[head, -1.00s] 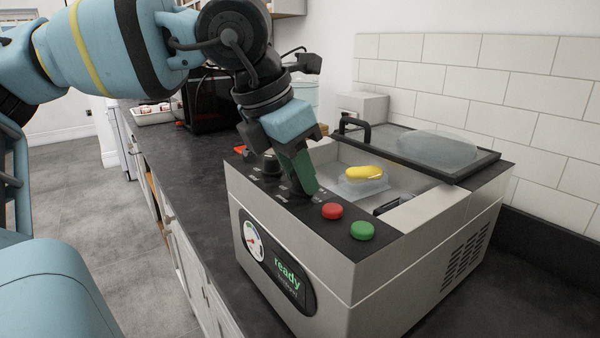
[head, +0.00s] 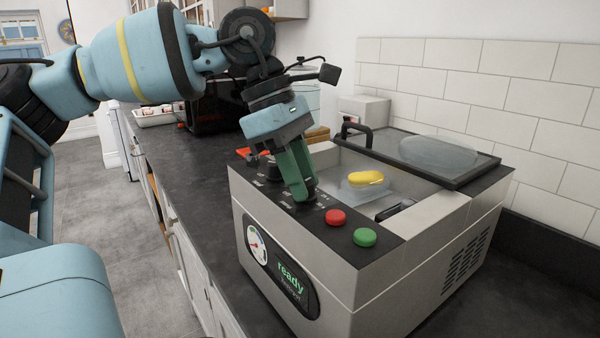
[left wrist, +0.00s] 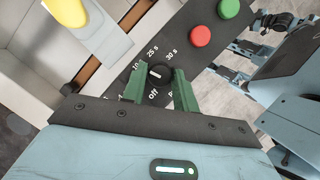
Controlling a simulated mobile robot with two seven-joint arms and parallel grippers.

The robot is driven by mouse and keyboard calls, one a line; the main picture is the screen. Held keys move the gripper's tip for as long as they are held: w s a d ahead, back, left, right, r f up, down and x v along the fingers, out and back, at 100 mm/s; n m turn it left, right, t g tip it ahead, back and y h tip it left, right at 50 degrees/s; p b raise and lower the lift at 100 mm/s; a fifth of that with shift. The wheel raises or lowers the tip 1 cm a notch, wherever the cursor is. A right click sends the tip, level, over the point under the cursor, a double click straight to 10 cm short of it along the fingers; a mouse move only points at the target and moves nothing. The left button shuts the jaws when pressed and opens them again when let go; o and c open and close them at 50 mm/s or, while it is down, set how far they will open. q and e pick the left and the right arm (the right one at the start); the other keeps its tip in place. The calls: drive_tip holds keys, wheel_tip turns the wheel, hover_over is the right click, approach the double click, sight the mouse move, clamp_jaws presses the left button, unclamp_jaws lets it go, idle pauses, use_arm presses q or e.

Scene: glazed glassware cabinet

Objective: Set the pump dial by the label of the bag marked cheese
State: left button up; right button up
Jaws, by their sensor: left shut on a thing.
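The vacuum packing machine (head: 330,255) stands on the counter with its lid (head: 420,155) raised from the chamber. My left gripper (head: 302,196) points down at its dark control panel. In the left wrist view the green fingers of that gripper (left wrist: 159,80) are shut on the black pump dial (left wrist: 158,73), one on each side. Markings including 25 s, 30 s and off surround the dial. Its white mark shows, but the exact setting is unclear. A clear bag (head: 352,192) with a yellow piece (head: 366,178) lies in the chamber. No readable bag label shows.
A red button (head: 335,217) and a green button (head: 365,237) sit right of the dial. The front display (head: 290,285) reads "ready" beside a gauge (head: 257,244). A tiled wall stands behind. Dark counter lies left of the machine.

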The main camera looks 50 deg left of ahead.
use_arm(q)
drive_tip(key=m+g, duration=0.1)
drive_tip(key=m, duration=0.1)
drive_tip(key=m+g, duration=0.1)
drive_tip(key=m, duration=0.2)
drive_tip(key=shift+w+f+b, duration=0.15)
drive_tip(key=shift+w+b, duration=0.05)
drive_tip(key=shift+b, duration=0.1)
drive_tip(key=shift+m+g+b, duration=0.3)
drive_tip(key=shift+m+g, duration=0.4)
drive_tip(key=shift+m, duration=1.3)
drive_tip(key=o, duration=1)
drive_tip(key=v, duration=0.8)
drive_tip(key=shift+f, duration=0.1)
